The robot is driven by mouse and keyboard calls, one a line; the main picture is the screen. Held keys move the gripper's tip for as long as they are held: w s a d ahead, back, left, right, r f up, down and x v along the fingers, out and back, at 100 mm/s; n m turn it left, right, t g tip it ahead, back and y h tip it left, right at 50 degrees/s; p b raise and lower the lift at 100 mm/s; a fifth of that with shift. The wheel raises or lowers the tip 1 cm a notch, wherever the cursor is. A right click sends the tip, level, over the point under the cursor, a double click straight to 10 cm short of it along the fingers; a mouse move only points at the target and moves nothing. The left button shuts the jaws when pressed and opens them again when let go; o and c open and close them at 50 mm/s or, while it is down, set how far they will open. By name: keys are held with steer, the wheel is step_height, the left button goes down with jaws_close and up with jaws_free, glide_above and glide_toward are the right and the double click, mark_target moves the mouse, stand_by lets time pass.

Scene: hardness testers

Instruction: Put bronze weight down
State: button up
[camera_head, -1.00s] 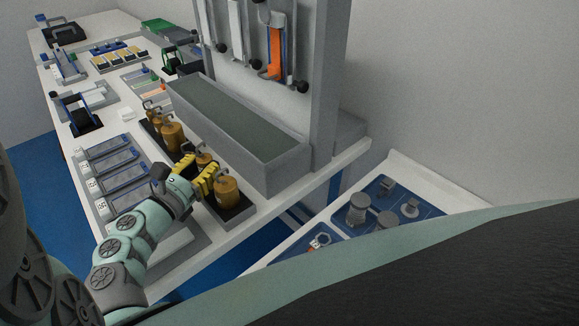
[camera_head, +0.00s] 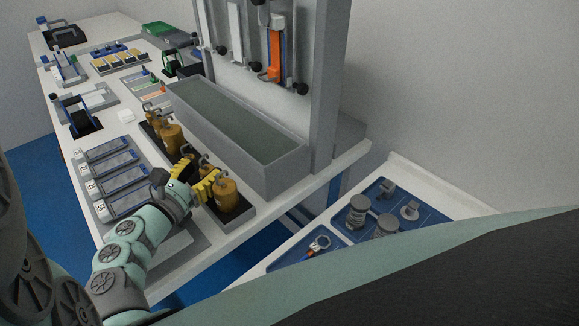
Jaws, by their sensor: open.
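Several bronze weights with hooks stand in a row in a dark holder on the white bench. The nearest weight (camera_head: 226,194) stands upright at the near end of the holder (camera_head: 236,214). Another bronze weight (camera_head: 172,138) stands farther back in the row. My gripper (camera_head: 198,177), with yellow fingers, is at the near part of the row. Its jaws are open, with one finger just left of the nearest weight. A weight behind the fingers is partly hidden. I cannot tell whether the fingers touch any weight.
A long grey trough (camera_head: 237,130) stands just right of the weights, below a grey frame. Grey blocks in a tray (camera_head: 112,178) lie to the left. A lower table with a blue tray (camera_head: 340,262) is at the right.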

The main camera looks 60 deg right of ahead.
steer(key=shift+d+r, duration=0.1)
steer(key=shift+r, duration=0.4)
steer(key=a, duration=0.4)
steer(key=s+a, duration=0.1)
steer(key=a, duration=0.3)
steer(key=s+a, duration=0.1)
steer(key=a, duration=0.3)
steer(key=shift+a, duration=0.1)
